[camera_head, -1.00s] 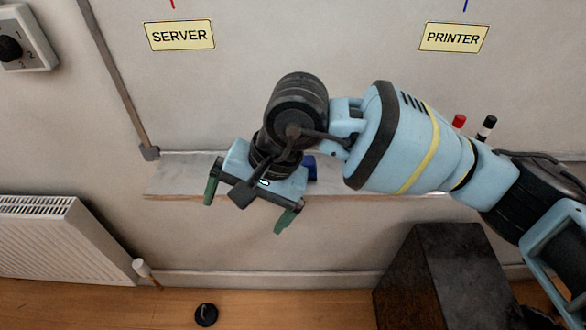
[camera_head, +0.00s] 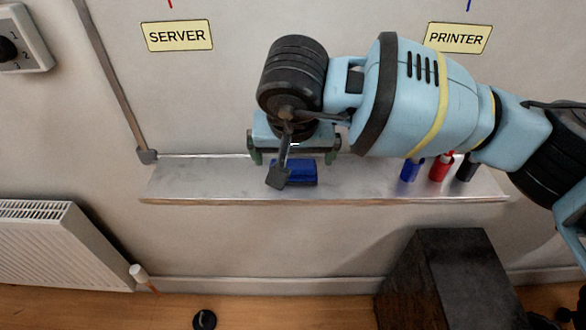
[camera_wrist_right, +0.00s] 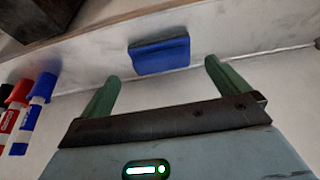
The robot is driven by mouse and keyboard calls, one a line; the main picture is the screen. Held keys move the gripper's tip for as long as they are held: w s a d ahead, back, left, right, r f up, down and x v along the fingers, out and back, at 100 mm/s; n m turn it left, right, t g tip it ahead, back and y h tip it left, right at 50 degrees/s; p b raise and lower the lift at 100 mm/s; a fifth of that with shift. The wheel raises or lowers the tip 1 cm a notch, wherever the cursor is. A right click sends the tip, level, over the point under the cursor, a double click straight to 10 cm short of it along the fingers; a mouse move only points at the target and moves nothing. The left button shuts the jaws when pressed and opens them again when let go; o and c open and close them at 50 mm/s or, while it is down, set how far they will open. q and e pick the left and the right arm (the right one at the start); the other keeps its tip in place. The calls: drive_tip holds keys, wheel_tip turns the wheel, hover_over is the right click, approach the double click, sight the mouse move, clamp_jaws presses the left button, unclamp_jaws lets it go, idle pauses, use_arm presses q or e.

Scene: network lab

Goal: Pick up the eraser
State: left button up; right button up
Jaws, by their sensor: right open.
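The blue eraser (camera_head: 304,172) lies on the pale ledge (camera_head: 220,182) below the whiteboard, partly covered by my right wrist parts. In the right wrist view the eraser (camera_wrist_right: 160,57) shows whole, with a dark top edge. It lies just past the fingertips and between their lines. My right gripper (camera_head: 294,158) is open and empty, its green fingers spread to either side, near the wall side of the eraser in the head view. No contact with the eraser shows. My left gripper is out of view.
Blue (camera_head: 411,170), red (camera_head: 440,167) and black (camera_head: 466,168) markers stand on the ledge to the right. A dark box (camera_head: 440,275) is on the floor below. SERVER (camera_head: 178,36) and PRINTER (camera_head: 457,38) labels are above. The ledge's left part is clear.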

sight(293, 166)
drive_tip(key=shift+x, duration=2.6)
drive_tip(key=shift+c, duration=0.3)
drive_tip(key=c, duration=0.8)
drive_tip(key=shift+r, duration=0.15)
